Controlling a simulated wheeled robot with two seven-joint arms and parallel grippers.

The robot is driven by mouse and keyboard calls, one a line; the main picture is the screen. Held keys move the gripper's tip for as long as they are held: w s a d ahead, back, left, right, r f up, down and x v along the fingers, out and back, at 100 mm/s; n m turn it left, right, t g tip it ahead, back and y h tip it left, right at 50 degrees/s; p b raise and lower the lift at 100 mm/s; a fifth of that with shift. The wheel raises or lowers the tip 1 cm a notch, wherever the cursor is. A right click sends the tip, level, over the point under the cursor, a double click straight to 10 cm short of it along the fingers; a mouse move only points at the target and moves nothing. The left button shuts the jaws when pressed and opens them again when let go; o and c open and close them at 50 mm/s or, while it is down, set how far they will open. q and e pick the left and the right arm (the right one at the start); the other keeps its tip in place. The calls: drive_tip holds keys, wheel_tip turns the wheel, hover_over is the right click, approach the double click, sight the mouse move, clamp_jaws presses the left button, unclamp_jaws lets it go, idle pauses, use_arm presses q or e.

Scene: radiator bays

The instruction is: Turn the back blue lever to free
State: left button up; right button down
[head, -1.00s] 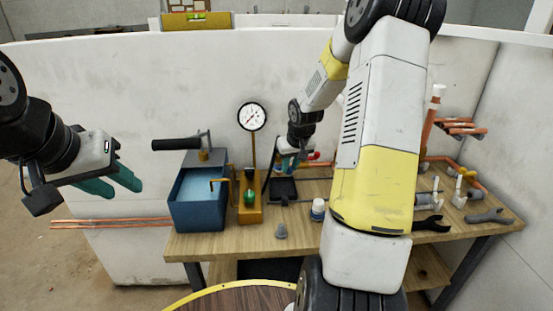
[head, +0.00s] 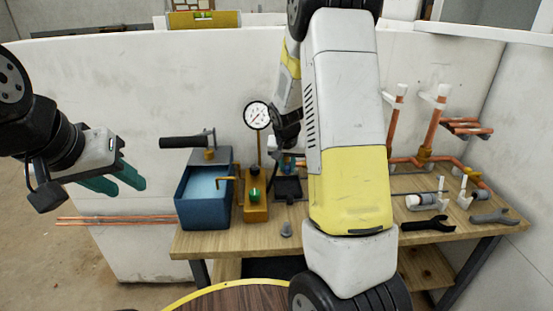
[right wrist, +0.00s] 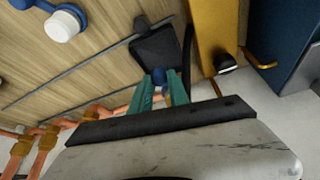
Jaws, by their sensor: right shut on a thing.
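In the right wrist view, a blue rounded handle end (right wrist: 158,76), seemingly the back blue lever, sits between the teal fingertips of my right gripper (right wrist: 161,84). The fingers are shut on it. The rest of the lever and its valve are hidden, so I cannot tell its angle. In the head view my right arm covers most of this spot; only a little teal and blue shows beside it. My left gripper (head: 131,187) is open and empty in the air at the left, away from the bench.
A black plate (head: 287,189) lies near the right gripper. A yellow block (head: 256,211) with a gauge (head: 257,115) and a blue water tank (head: 204,209) stand left. Copper pipes (head: 434,128) and wrenches (head: 425,224) are on the right. A small grey fitting (head: 286,229) is at the front.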

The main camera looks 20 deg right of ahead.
drive_tip(key=shift+w+a+m+g+h, duration=0.3)
drive_tip(key=shift+a+m, duration=0.3)
drive_tip(key=shift+m, duration=0.45)
drive_tip(key=shift+w+a+m+g+h, duration=0.25)
drive_tip(key=shift+a+m, duration=0.3)
drive_tip(key=shift+m, duration=0.55)
drive_tip(key=shift+w+a+m+g+h, duration=0.3)
drive_tip(key=shift+a+m, duration=0.3)
drive_tip(key=shift+m, duration=0.45)
drive_tip(key=shift+a, duration=0.1)
drive_tip(key=c, duration=1.3)
unclamp_jaws()
drive_tip(key=shift+r, duration=0.1)
drive_tip(key=v, duration=0.7)
drive_tip(key=shift+a+r, duration=0.2)
drive_tip(key=shift+r, duration=0.05)
